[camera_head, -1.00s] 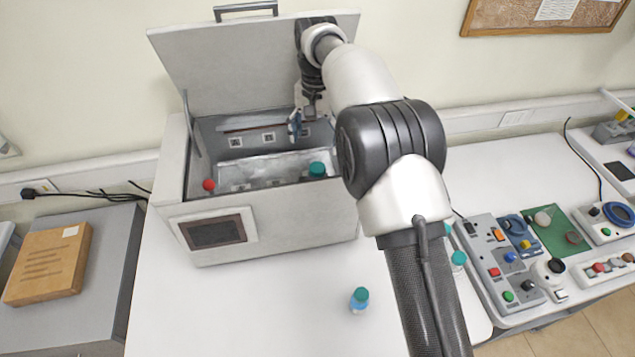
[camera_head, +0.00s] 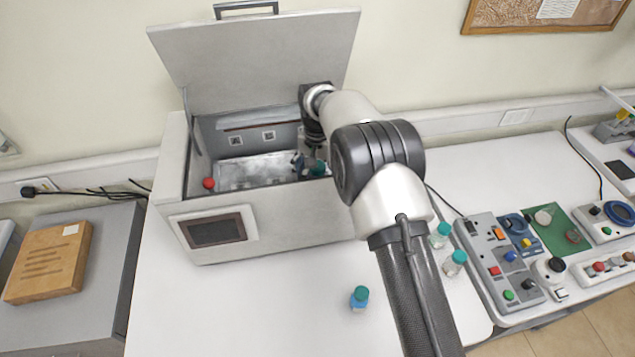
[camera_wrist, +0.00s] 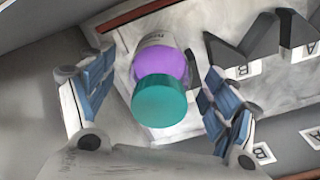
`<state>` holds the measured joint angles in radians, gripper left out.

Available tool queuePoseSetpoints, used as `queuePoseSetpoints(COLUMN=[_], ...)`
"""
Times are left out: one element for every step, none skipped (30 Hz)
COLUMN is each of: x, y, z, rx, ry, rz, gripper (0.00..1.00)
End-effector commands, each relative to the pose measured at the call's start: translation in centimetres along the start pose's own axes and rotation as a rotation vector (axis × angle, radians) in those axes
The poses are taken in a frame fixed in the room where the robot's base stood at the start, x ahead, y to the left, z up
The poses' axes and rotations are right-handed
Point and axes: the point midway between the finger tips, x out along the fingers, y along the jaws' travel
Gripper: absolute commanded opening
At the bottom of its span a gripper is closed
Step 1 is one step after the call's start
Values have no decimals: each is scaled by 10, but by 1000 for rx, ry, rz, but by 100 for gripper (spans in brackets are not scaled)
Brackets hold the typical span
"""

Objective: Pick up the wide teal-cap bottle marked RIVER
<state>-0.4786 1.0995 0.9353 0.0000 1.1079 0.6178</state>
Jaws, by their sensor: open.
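A teal-cap bottle (camera_head: 317,168) stands inside the open box-shaped machine, near its right end. In the wrist view the bottle (camera_wrist: 160,72) has a wide teal cap, purple contents and a whitish label whose lettering I cannot read. My gripper (camera_head: 306,165) is down in the machine at the bottle. In the wrist view my gripper (camera_wrist: 155,108) is open, with one blue-padded finger on each side of the bottle. A gap shows between the bottle and each finger.
The machine (camera_head: 280,225) has its lid (camera_head: 255,60) raised behind my arm. A red knob-like cap (camera_head: 208,183) is at its left. Other teal-cap bottles stand on the table, one in front (camera_head: 360,298) and two right of my arm (camera_head: 455,263). Dark angular holders (camera_wrist: 260,42) lie beside the bottle.

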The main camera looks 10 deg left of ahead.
Motion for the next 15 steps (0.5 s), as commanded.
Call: queuePoseSetpoints(x=[6,7,8,9,9,8,8,8,8,8,8,8,8,8,8], y=[0,0,0,0,0,0,0,0,0,0,0,0,0,0,0], z=[0,0,0,0,0,0,0,0,0,0,0,0,0,0,0], rx=[0,0,0,0,0,0,0,0,0,0,0,0,0,0,0], ry=[-1,1,1,2,2,2,2,2,1,1,1,1,1,1,1], rz=[0,0,-1,-1,-1,-1,-1,-1,-1,-1,-1,-1,-1,-1,-1], gripper=[80,80,80,80,80,80,80,80,78,76,74,72,70,68,65])
